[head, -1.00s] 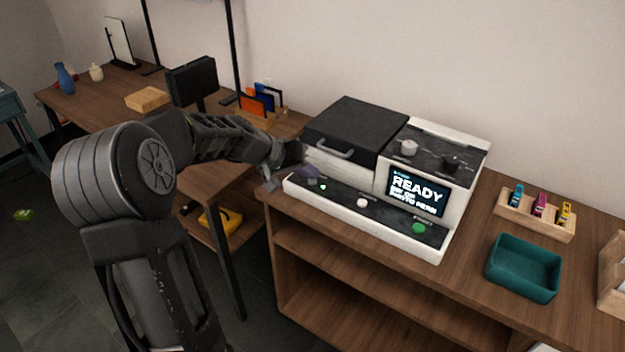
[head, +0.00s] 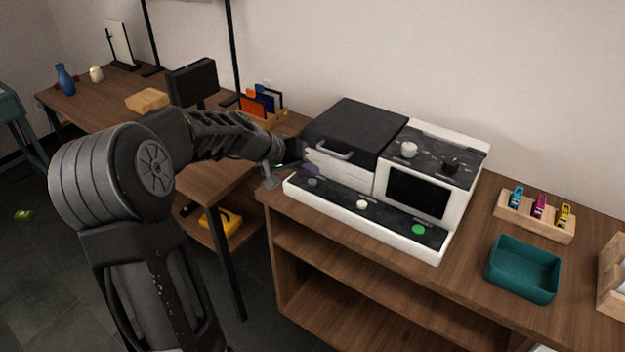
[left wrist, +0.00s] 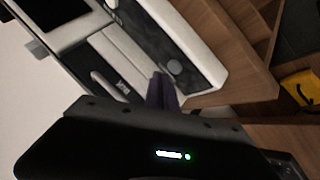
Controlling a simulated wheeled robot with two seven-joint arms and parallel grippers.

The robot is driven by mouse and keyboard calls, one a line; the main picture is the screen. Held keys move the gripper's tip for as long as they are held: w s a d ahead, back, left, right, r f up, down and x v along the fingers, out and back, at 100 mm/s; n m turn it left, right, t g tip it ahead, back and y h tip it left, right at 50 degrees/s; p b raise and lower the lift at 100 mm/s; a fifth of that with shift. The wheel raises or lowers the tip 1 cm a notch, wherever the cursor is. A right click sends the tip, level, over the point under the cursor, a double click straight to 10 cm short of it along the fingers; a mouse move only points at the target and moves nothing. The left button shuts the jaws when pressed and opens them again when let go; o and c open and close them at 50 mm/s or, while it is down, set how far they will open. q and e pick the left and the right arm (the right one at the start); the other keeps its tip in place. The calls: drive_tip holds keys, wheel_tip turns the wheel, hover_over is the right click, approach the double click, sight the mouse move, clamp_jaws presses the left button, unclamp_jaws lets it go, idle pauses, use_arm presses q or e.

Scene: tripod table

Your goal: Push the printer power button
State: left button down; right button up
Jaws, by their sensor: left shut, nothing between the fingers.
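The white and black printer (head: 428,247) stands on the wooden desk, and its small screen (head: 413,193) is dark. Its front strip carries a grey round button (head: 313,182) at the left end, a white one (head: 362,204) in the middle and a green one (head: 418,230) at the right. My left gripper (head: 311,169) is shut and empty, its purple fingertips just above and behind the grey button. In the left wrist view the shut fingertips (left wrist: 161,92) are close beside the grey button (left wrist: 174,67), seemingly apart from it. My right gripper is not in view.
Right of the printer are a wooden holder (head: 535,222) with coloured cartridges and a teal tray (head: 523,276). A card rack (head: 262,108) stands behind the gripper. The desk's left edge lies under my left wrist.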

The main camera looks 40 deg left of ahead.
sight(309, 182)
use_arm(q)
drive_tip(key=shift+r, duration=0.1)
wheel_tip(309, 182, up, 6)
drive_tip(key=p, duration=0.4)
idle(0.7)
